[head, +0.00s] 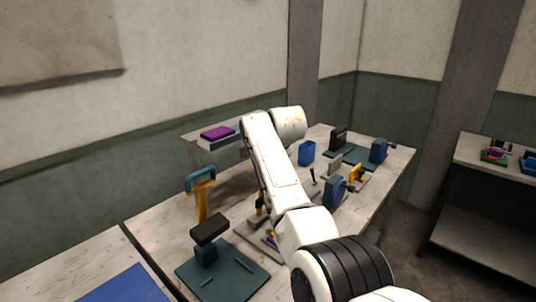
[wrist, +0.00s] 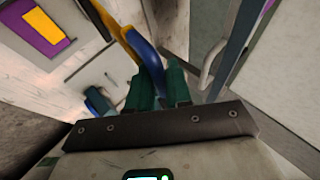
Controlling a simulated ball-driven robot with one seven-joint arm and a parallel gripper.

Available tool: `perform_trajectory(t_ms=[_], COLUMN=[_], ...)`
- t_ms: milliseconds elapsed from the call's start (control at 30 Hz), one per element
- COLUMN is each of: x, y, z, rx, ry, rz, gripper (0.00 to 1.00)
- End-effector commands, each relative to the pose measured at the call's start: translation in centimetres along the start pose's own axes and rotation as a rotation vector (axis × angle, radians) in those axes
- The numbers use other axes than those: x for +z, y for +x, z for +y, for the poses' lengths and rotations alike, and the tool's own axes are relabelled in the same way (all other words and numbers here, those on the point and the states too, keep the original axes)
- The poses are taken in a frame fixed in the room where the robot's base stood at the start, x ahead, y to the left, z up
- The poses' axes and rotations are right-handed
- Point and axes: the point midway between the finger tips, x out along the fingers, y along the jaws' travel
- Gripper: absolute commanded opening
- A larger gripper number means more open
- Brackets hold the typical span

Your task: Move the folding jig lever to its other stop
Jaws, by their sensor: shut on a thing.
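In the wrist view the lever (wrist: 144,49) shows as a curved bar, yellow toward the top and blue toward my gripper. My gripper (wrist: 158,77) has green fingers shut on the blue part of the lever. A pale plate with a purple and yellow patch (wrist: 43,27) lies at the upper left of that view. In the head view a pale board (head: 250,233) shows partly behind my arm, with a small purple and yellow patch beside the arm. My arm hides most of this area, so the gripper and its hold on the lever are not clear there.
A yellow post with a blue handle (head: 201,190) and a dark-topped press on a green base (head: 222,275) stand left of my arm. A raised shelf with a purple block (head: 216,133) is behind. Blue and green fixtures (head: 334,191) stand to the right. A side table (head: 492,155) is farther right.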

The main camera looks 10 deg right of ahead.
Motion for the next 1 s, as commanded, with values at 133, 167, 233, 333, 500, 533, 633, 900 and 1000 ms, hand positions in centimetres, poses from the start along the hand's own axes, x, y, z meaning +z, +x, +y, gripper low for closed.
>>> perform_trajectory(t_ms=[133, 167, 233, 333, 500, 533, 633, 900, 1000], x=[0.4, 0.42, 0.45, 0.49, 0.57, 0.59, 0.64, 0.71, 0.73], y=[0.26, 0.26, 0.26, 0.26, 0.37, 0.39, 0.48, 0.56, 0.51], z=[-0.12, -0.13, -0.15, -0.18, -0.01, 0.03, 0.18, 0.36, 0.37], rx=[-0.01, -0.011, -0.011, -0.012, -0.008, -0.007, -0.004, 0.001, 0.001], ry=[0.001, 0.001, 0.0, 0.0, 0.0, 0.0, 0.0, 0.001, 0.001], rz=[-0.004, -0.004, -0.005, -0.005, -0.007, -0.008, -0.009, -0.011, -0.012], gripper=[0.0, 0.0, 0.0, 0.24, 0.4, 0.4, 0.4, 0.4, 0.4])
